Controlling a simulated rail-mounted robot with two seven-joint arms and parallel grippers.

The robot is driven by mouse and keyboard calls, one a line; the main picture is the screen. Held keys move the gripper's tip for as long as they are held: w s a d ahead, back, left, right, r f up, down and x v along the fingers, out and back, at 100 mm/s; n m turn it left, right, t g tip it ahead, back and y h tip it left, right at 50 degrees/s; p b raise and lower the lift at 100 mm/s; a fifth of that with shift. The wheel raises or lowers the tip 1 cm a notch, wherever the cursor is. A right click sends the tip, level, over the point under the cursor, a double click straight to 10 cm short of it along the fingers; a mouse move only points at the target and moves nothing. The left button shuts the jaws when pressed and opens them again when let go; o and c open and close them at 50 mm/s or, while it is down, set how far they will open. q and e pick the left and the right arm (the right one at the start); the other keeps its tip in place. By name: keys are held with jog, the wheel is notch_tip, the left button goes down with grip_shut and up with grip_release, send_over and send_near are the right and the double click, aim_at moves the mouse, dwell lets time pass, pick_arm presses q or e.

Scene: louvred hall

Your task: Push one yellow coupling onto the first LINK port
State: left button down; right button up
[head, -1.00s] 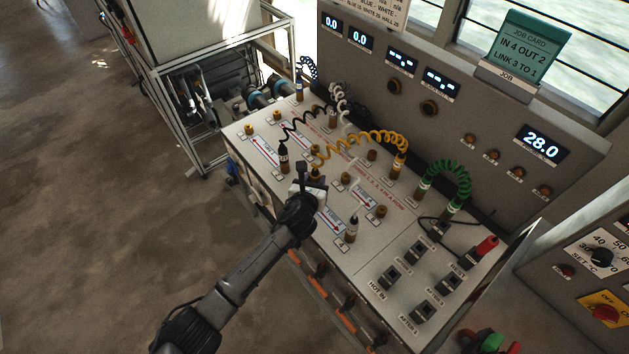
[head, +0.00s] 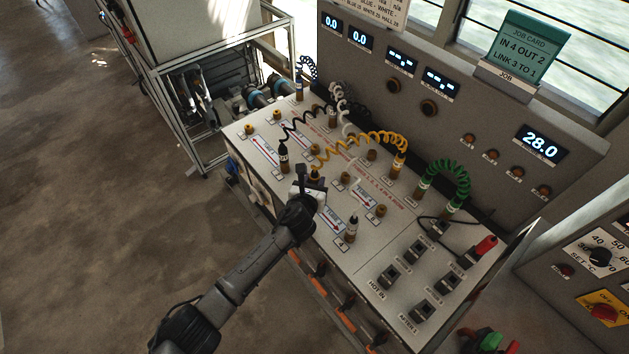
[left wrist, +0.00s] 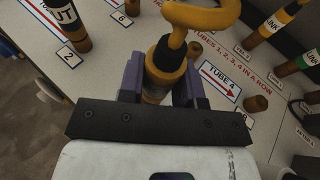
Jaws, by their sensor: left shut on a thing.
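My left gripper (head: 314,181) is low over the tube panel (head: 262,186), shut on a yellow coupling (head: 315,173). In the left wrist view the coupling (left wrist: 168,62), with a black collar, stands between the purple fingers (left wrist: 163,82). Its yellow coiled hose (head: 360,140) runs to the other yellow coupling (head: 398,165), upright at the back of the panel. That one, marked LINK, also shows in the left wrist view (left wrist: 272,22). The fingers hide the held coupling's lower end; I cannot tell whether it is on a port. My right gripper is not in view.
A black coupling (head: 283,158) stands on port 2, close left of my gripper. Bare brass ports (head: 345,178) and a white-hosed coupling (head: 351,230) are to the right. Green couplings (head: 421,188) stand farther right. The job card (head: 525,48) reads IN 4 OUT 2, LINK 3 TO 1.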

aim_at(313, 182)
pick_arm(q)
jog(key=shift+f, duration=0.25)
dwell(0.3)
jog(key=shift+f+b, duration=0.95)
jog(key=shift+f, duration=0.3)
jog(key=shift+r, duration=0.1)
jog(key=c, duration=0.7)
grip_release()
jog(key=shift+s+a+r+p, duration=0.2)
jog(key=shift+s+r+p, duration=0.6)
jog(key=shift+p, duration=0.75)
jog(key=shift+s+a+r+p, duration=0.15)
jog(key=shift+s+r+p, duration=0.4)
jog(key=shift+r+p, duration=0.75)
jog(key=shift+s+a+r+p, duration=0.2)
jog(key=shift+s+r+p, duration=0.5)
jog(key=shift+p, duration=1.05)
